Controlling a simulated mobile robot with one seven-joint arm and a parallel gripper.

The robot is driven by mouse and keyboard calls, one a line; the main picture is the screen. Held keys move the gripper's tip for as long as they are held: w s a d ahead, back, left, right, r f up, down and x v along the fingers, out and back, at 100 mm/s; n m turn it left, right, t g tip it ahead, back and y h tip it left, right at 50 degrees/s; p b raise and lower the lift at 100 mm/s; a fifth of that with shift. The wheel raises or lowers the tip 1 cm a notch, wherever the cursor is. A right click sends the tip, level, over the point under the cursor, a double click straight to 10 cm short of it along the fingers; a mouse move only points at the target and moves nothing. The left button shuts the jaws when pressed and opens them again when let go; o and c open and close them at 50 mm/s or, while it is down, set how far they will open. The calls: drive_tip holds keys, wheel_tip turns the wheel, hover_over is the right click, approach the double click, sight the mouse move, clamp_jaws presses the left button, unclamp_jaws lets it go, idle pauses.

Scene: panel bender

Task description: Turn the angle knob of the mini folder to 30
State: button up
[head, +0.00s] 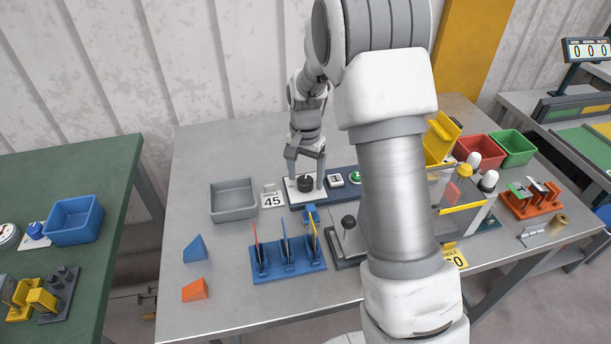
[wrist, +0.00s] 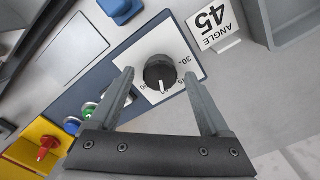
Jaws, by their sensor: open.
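The angle knob (head: 305,184) is a round black knob on a white dial plate at the left end of the dark blue panel. In the wrist view the knob (wrist: 159,71) has a white pointer line directed toward the picture bottom. A "30" mark is printed right of the knob; the other dial marks are too small or hidden to read surely. My gripper (wrist: 158,76) is open, with one finger on each side of the knob and visible gaps. In the head view my gripper (head: 306,174) is over the knob. An "ANGLE 45" card (wrist: 214,24) stands beside the plate.
A grey bin (head: 233,201) stands left of the card. A blue rack (head: 288,263) with upright tools is in front. Green and blue buttons (wrist: 89,112) and a red knob on yellow (wrist: 43,148) lie along the panel. My arm hides part of the machine.

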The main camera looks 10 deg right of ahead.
drive_tip(key=shift+c, duration=0.3)
clamp_jaws()
drive_tip(key=shift+n, duration=0.4)
drive_tip(key=n, duration=0.3)
drive_tip(key=shift+n, duration=0.4)
drive_tip(key=n+p, duration=0.1)
drive_tip(key=n, duration=0.4)
drive_tip(key=shift+a, duration=0.1)
drive_tip(key=n+p, duration=0.1)
drive_tip(key=n, duration=0.4)
drive_tip(key=shift+r+n, duration=0.1)
drive_tip(key=shift+n, duration=0.3)
drive_tip(key=shift+n+p, duration=0.8)
drive_tip(key=shift+n, duration=1.4)
